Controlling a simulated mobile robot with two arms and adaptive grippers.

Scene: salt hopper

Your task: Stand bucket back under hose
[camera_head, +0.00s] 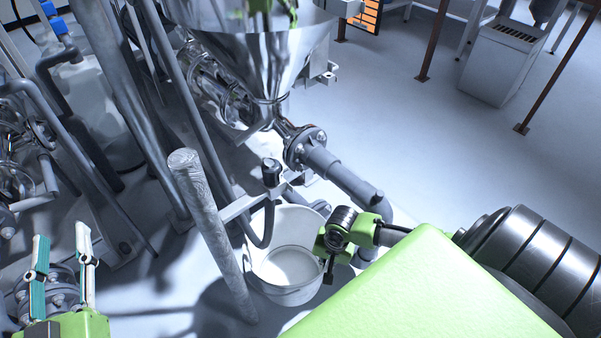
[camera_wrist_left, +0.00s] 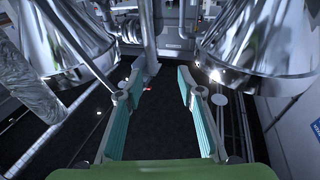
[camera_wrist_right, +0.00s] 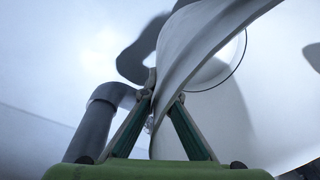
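The white bucket (camera_head: 290,289) stands on the floor in the middle of the head view, looking roughly upright, with its open top facing up. The dark grey hose (camera_head: 267,226) curves down at the bucket's left side, and its lower end overlaps the bucket's opening. My right gripper (camera_head: 330,262) is at the bucket's right rim. In the right wrist view my right gripper (camera_wrist_right: 153,95) has its fingertips closed together on the bucket's rim (camera_wrist_right: 192,55). My left gripper (camera_head: 62,262) is open and empty at the lower left, away from the bucket; it also shows in the left wrist view (camera_wrist_left: 155,85).
A shiny steel hopper (camera_head: 262,50) stands behind the bucket, with a grey pipe (camera_head: 345,180) running down on the bucket's right. A wrapped post (camera_head: 212,235) stands close on its left. Open floor (camera_head: 430,150) lies to the right; pipework crowds the left.

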